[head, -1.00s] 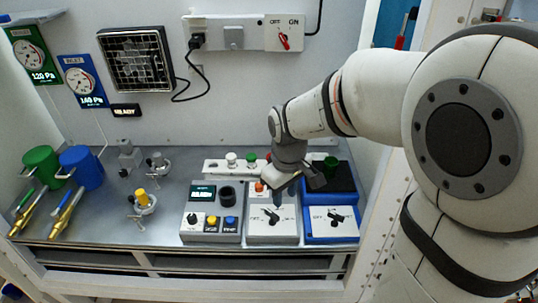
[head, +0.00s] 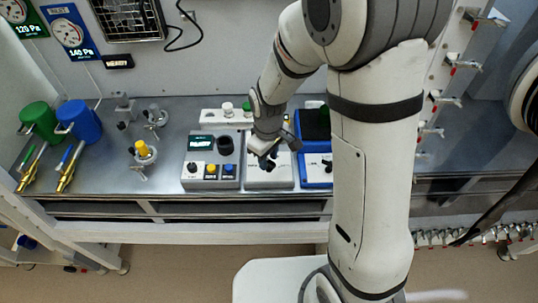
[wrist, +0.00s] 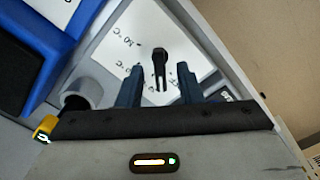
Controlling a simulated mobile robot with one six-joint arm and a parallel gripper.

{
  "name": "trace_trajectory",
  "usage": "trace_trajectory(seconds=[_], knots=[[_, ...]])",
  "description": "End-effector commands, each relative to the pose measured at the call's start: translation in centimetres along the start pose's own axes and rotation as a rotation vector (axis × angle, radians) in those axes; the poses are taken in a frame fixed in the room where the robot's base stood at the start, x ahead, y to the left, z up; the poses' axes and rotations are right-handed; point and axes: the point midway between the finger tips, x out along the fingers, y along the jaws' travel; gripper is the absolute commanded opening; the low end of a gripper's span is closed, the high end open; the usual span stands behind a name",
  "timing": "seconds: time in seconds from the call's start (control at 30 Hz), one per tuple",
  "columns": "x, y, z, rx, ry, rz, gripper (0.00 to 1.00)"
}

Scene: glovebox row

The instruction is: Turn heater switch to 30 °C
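The heater switch is a black knob (wrist: 160,62) on a white plate (wrist: 112,48) with handwritten °C marks. The plate tops a grey box (head: 268,184). In the wrist view the knob stands between my gripper's two dark blue fingers (wrist: 160,76), with a gap on each side. My gripper (head: 267,161) is open, low over the grey box in the head view. It hides much of the plate and knob there. I cannot tell how deep the fingertips reach around the knob. Part of the lettering is covered by the fingers.
A blue box (head: 317,183) with a white plate stands right of the grey box, partly behind my arm. A grey unit (head: 211,172) with a display and small knobs stands left. A blue mug (head: 80,121) and a green mug (head: 40,121) stand far left.

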Motion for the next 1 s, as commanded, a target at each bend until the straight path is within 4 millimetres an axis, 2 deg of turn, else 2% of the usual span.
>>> trace_trajectory(seconds=[0.17,0.57,0.83,1.0], knots=[[0.00,-0.02,0.00,0.000,0.000,0.000,0.33],[-0.02,-0.05,-0.01,-0.001,0.000,0.000,0.00],[0.07,-0.05,-0.03,0.016,0.000,0.000,0.00],[0.32,0.00,-0.05,0.153,0.002,0.001,0.00]])
